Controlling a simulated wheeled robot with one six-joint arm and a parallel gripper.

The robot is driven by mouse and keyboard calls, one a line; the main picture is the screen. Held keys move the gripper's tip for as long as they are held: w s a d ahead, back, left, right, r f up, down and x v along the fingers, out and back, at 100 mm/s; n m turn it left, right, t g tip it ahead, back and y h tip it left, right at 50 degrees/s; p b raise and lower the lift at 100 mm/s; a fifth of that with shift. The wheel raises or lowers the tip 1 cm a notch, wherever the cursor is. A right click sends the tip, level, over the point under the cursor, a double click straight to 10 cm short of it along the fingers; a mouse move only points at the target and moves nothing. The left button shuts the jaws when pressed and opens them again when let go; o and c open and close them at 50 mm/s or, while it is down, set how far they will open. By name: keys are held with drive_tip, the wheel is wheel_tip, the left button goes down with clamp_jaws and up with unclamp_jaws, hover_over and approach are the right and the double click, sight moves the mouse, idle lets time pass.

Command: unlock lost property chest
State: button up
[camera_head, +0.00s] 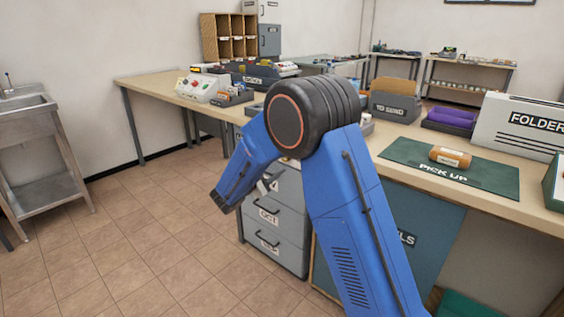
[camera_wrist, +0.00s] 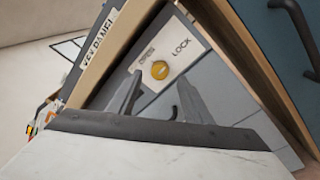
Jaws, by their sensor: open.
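In the wrist view, a yellow round lock knob (camera_wrist: 160,70) sits on a pale plate (camera_wrist: 178,50) marked LOCK. The plate is on a grey front inside a wooden frame (camera_wrist: 112,52). A label reading KEY PANEL (camera_wrist: 105,34) is beside it. My gripper (camera_wrist: 157,92) is open, its two grey fingers pointing toward the lock, with nothing seen between them. I cannot tell whether the fingers touch the front. No chest labelled lost property can be made out. In the head view, my blue arm hides part of the drawers, and the gripper is not clear.
Grey drawers (camera_head: 277,215) stand under the long counter (camera_head: 150,86). On the counter are a green PICK UP mat (camera_head: 400,155) with an orange-brown roll (camera_head: 450,156), a FOLDERS box (camera_head: 505,128) and a TO SEND box (camera_head: 394,106). A sink (camera_head: 40,130) is at left. The tiled floor (camera_head: 150,220) is clear.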

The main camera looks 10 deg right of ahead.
drive_tip(key=shift+x, duration=2.45)
drive_tip(key=shift+c, duration=0.7)
drive_tip(key=c, duration=0.9)
